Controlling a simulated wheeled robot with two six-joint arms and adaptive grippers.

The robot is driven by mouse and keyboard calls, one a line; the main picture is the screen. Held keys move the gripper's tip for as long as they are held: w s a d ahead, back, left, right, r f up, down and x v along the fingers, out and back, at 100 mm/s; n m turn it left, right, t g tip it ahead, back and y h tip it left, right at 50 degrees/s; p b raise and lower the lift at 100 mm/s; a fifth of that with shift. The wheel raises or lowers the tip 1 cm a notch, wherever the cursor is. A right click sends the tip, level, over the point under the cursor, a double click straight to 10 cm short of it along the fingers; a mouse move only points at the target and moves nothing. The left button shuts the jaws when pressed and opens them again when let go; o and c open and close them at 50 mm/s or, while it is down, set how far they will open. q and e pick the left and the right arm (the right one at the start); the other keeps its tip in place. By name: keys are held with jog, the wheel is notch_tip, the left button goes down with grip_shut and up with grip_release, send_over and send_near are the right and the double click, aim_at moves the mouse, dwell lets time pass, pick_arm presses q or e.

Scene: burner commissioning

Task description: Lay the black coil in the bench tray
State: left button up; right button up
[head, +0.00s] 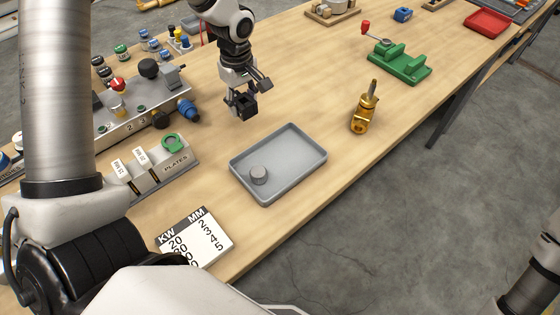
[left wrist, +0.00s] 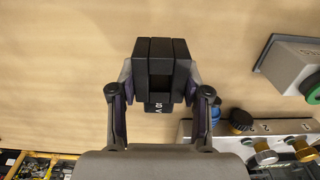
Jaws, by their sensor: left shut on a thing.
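The black coil (left wrist: 160,55) is a dark block with small white print, held between the fingers of my left gripper. In the head view the coil (head: 243,105) hangs below the left gripper (head: 249,93), above the wooden bench, behind and a little left of the tray. The bench tray (head: 302,178) is a shallow grey rectangular tray in the middle of the bench near its front edge. The coil is apart from the tray. My right gripper is not in view.
Left of the tray are the plates rack (head: 165,170) and a grey valve panel (head: 130,115) with knobs. A number card (head: 197,238) lies in front. A brass fitting (head: 365,110) and a green fixture (head: 398,62) stand to the right. Bare bench lies around the tray.

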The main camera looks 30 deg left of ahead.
pick_arm(q)
jog(key=d+p, duration=0.1)
jog(key=d, duration=0.2)
jog(key=s+d, duration=0.1)
jog(key=d, duration=0.2)
jog(key=s+d+p, duration=0.1)
jog(key=d, duration=0.2)
jog(key=shift+s+f+p, duration=0.1)
jog(key=shift+f+p, duration=0.1)
jog(key=shift+p, duration=0.1)
send_over(289, 158)
jog(key=shift+s+d+f, duration=0.1)
jog(key=shift+f, duration=0.35)
notch_tip(289, 158, down, 4)
jog(key=shift+r+p, duration=0.25)
jog(key=shift+p, duration=0.2)
jog(key=shift+f, duration=0.1)
jog(key=shift+f, duration=0.1)
jog(key=o, duration=1.3)
jog(key=shift+o, duration=0.2)
